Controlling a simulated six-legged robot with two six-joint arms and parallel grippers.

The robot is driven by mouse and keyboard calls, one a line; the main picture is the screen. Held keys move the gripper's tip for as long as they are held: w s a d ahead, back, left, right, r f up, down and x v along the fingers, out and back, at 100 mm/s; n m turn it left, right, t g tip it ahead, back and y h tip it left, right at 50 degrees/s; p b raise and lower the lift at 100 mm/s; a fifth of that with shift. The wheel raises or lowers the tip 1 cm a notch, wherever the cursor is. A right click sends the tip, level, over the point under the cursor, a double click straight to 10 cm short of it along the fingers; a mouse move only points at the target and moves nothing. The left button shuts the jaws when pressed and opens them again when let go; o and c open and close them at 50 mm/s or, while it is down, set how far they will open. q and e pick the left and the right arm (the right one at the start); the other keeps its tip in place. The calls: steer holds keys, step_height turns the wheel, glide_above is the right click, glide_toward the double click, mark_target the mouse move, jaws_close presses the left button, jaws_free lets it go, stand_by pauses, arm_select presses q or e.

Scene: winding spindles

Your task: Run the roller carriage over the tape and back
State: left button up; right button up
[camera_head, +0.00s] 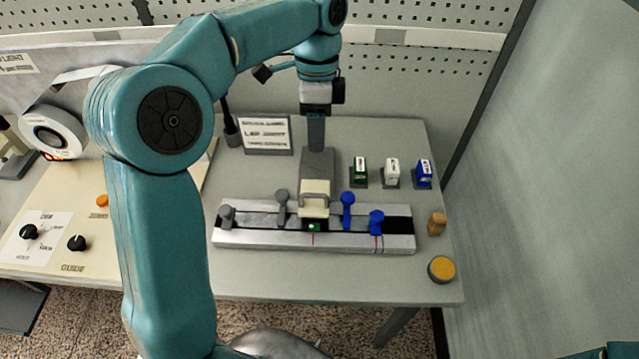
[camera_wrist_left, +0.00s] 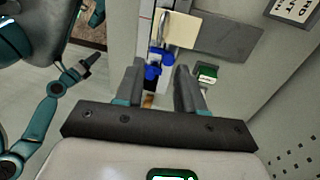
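A dark strip lies along the track, and a small green piece (camera_head: 314,227) shows just in front of the cream part. I cannot tell which part is the tape.
Two grey knobs (camera_head: 282,203) and two blue knobs (camera_head: 347,208) stand along the track. Green, white (camera_head: 391,171) and blue small blocks stand behind right. An orange-topped button (camera_head: 441,268) is at front right. A sign (camera_head: 265,134) and a panel (camera_head: 60,225) are left.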

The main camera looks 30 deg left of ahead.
arm_select(q)
glide_above(317, 204)
step_height(317, 204, down, 13)
steer(key=shift+s+f, duration=0.1)
steer(key=shift+s, duration=0.05)
steer(key=shift+c, duration=0.3)
jaws_close()
